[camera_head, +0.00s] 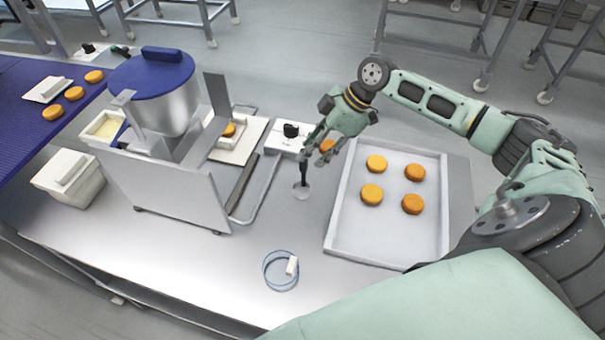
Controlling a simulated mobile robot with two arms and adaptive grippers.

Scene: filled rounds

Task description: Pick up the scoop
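My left gripper is not in view.
A white tray (386,254) with several orange rounds stands right of the scoop. A machine with a blue lid (150,75) stands left.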

